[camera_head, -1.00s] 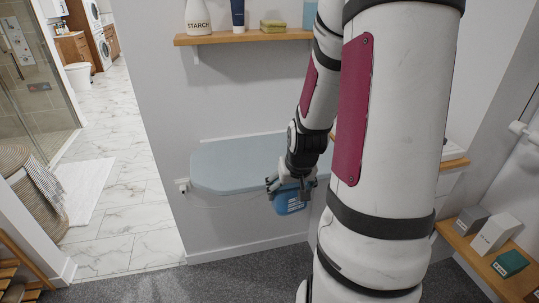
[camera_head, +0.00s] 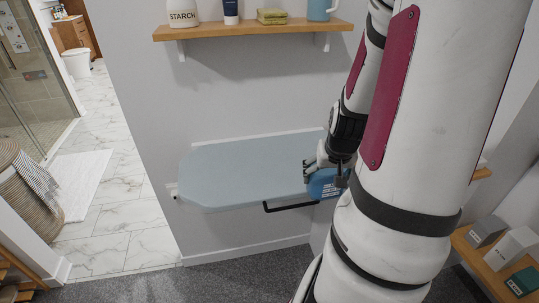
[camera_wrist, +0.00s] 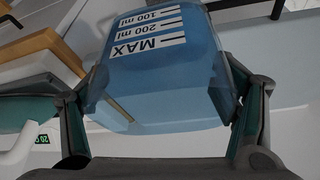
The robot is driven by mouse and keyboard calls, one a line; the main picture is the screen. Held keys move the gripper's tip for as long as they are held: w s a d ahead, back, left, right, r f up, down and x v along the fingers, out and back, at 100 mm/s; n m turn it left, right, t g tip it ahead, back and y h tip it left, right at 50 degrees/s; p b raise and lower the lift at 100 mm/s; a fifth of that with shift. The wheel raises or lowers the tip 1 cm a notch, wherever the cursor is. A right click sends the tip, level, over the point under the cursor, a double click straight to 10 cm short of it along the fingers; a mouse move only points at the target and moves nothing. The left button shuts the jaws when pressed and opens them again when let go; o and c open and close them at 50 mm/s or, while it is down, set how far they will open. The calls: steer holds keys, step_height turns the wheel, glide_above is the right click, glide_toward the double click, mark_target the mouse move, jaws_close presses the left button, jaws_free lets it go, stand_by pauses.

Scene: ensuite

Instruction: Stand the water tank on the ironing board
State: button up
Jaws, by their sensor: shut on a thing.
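The water tank is a translucent blue container; in the head view it (camera_head: 324,184) is at the front right edge of the ironing board, partly hidden by my gripper (camera_head: 325,170). In the wrist view the water tank (camera_wrist: 160,75) sits between both fingers, with MAX and ml marks reading upside down. My gripper (camera_wrist: 165,105) is shut on it. The ironing board (camera_head: 235,170) is a pale blue-grey, wall-mounted board with a rounded left end. Its right end is hidden behind my arm. I cannot tell whether the tank touches the board.
A wooden wall shelf (camera_head: 245,30) above holds a starch bottle (camera_head: 183,14), a dark tube, folded cloths and a blue jug. A low shelf (camera_head: 480,260) at right holds small boxes. The board's visible top is bare. A woven basket (camera_head: 30,195) stands at left.

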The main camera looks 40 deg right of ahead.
steer(key=w+d+b, duration=0.1)
steer(key=w+d, duration=0.1)
steer(key=w, duration=0.3)
steer(key=w+d+f+b, duration=0.1)
steer(key=w+d+b, duration=0.1)
steer(key=w, duration=0.3)
steer(key=w+d+b, duration=0.1)
steer(key=w+d, duration=0.2)
steer(key=w, duration=0.2)
steer(key=shift+w+f+b, duration=0.15)
steer(key=shift+f+b, duration=0.05)
steer(key=shift+b, duration=0.2)
steer(key=shift+f, duration=1.75)
steer(key=shift+f+b, duration=0.2)
steer(key=shift+b, duration=0.1)
steer(key=o, duration=1.2)
steer(key=shift+a, duration=0.1)
steer(key=shift+o, duration=0.4)
steer(key=shift+r, duration=0.15)
